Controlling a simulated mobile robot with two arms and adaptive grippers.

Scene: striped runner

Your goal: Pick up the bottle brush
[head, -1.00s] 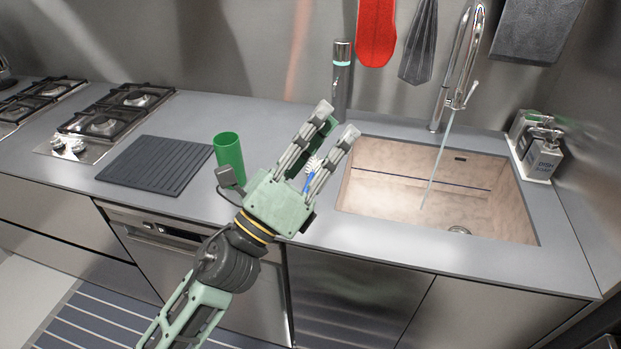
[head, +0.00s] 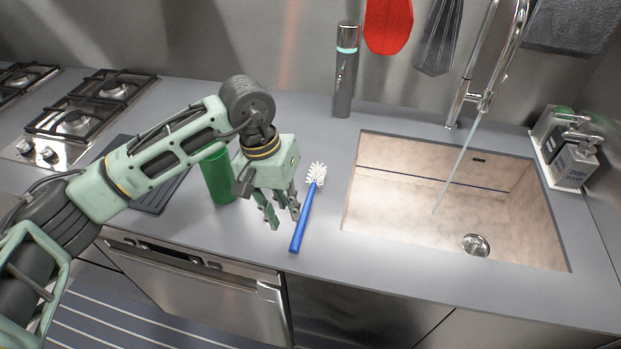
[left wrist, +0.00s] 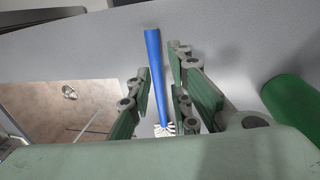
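The bottle brush (head: 304,218) has a blue handle and a white bristle head (head: 316,172). It lies on the counter left of the sink, its handle toward the front edge. My left gripper (head: 285,216) points down just left of the brush in the head view, fingers apart and empty. In the left wrist view, the blue handle (left wrist: 154,62) shows in the gap between the open fingers of my left gripper (left wrist: 161,68), the bristles nearer the palm. I cannot tell the exact height above the counter. My right gripper is not in view.
A green cup (head: 217,178) stands close left of the gripper. The sink (head: 450,195) with a running tap is to the right. A dark cylinder (head: 345,75) stands at the back wall. A black ribbed mat (head: 160,190) and a stove (head: 75,120) lie left.

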